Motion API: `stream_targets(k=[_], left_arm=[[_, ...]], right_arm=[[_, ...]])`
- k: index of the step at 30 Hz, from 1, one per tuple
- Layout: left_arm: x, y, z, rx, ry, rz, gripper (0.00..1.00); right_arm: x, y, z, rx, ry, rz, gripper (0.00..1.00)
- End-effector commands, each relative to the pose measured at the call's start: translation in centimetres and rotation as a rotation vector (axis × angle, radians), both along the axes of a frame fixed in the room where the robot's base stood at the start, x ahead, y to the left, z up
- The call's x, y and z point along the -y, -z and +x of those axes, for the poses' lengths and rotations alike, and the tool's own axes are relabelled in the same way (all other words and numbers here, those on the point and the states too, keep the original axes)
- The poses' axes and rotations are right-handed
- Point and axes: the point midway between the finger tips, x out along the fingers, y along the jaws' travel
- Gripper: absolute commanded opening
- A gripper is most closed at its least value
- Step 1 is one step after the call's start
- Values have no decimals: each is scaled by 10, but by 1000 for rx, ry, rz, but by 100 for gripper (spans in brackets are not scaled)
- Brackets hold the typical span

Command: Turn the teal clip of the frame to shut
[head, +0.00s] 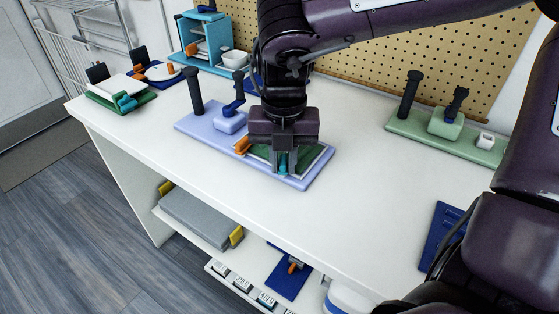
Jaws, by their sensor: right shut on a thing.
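The frame (321,160) lies at the right end of a lavender board (195,135) on the white table. It has a pale border and a dark green inside. The teal clip (282,168) is at its front side, directly below my right gripper (284,160). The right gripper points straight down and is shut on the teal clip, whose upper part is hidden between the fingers. Whether the clip is turned open or shut cannot be told. An orange clip (242,145) shows at the frame's left side. My left gripper is not in view.
A black post (195,92) and a blue-handled block (231,118) stand on the lavender board, left of the gripper. A green board (420,128) with a post is at the right rear. A pegboard wall closes the back. The table's front middle is clear.

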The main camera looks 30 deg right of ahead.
Motion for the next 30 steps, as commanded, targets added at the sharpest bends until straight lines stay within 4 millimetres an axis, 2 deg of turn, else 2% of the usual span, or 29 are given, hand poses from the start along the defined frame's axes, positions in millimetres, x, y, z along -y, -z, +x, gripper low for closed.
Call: stream_targets(k=[1,6,17,24,30], left_arm=[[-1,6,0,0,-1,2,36],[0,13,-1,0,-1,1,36],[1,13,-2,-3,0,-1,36],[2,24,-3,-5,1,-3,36],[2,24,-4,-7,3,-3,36]], right_arm=[[0,3,0,1,42,0,0],[0,2,1,3,179,0,0],[0,1,1,3,215,0,0],[0,2,1,3,409,1,0],[0,0,1,2,446,0,0]])
